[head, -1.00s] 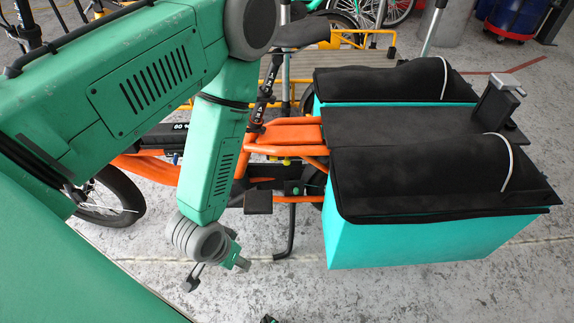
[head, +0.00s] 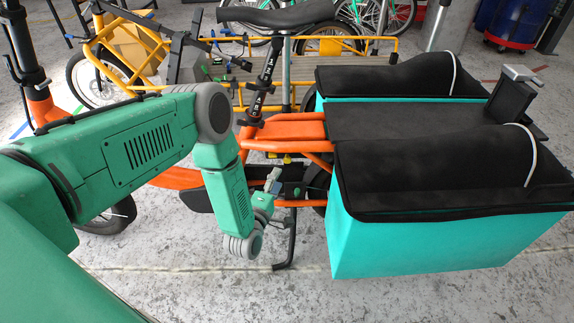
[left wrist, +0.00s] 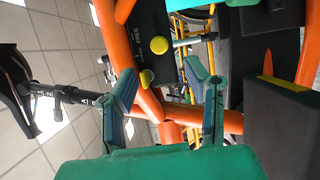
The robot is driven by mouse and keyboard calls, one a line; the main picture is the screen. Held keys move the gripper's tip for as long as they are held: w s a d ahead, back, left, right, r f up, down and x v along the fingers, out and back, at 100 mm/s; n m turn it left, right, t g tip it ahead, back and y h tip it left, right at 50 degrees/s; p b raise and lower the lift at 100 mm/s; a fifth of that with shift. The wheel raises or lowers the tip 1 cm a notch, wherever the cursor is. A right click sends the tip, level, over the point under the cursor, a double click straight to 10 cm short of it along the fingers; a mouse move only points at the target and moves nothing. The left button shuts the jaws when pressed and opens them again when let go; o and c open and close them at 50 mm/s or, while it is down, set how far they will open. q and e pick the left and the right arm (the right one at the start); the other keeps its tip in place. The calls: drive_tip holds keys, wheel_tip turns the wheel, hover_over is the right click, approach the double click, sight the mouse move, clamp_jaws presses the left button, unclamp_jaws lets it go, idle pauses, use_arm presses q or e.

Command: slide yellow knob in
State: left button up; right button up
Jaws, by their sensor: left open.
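Two round yellow knobs show in the left wrist view, an upper yellow knob (left wrist: 159,45) and a lower yellow knob (left wrist: 146,78). They sit by a black panel on the orange bike frame (left wrist: 150,103). My left gripper (left wrist: 170,80) is open, and nothing is held between its fingers. The lower knob appears between the fingers, nearer the left one; the distance in depth is unclear. In the head view my left gripper (head: 273,182) is beside the orange cargo bike (head: 285,131), below its saddle. I cannot tell the knobs apart there. My right gripper is not in view.
Turquoise cargo boxes with black covers (head: 430,175) fill the right of the head view. The bike's kickstand (head: 289,240) stands below my left gripper. A yellow cargo bike (head: 115,45) is behind. The concrete floor in front is clear.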

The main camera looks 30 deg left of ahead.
sight(287, 162)
use_arm(q)
drive_tip(key=w, duration=0.2)
drive_tip(key=w+b, duration=0.1)
drive_tip(key=w, duration=0.2)
drive_tip(key=w+a+b, duration=0.1)
drive_tip(key=w, duration=0.1)
drive_tip(key=shift+w+f, duration=0.1)
drive_tip(key=shift+w, duration=0.15)
drive_tip(key=shift+w+a, duration=0.15)
drive_tip(key=shift+w, duration=0.35)
clamp_jaws()
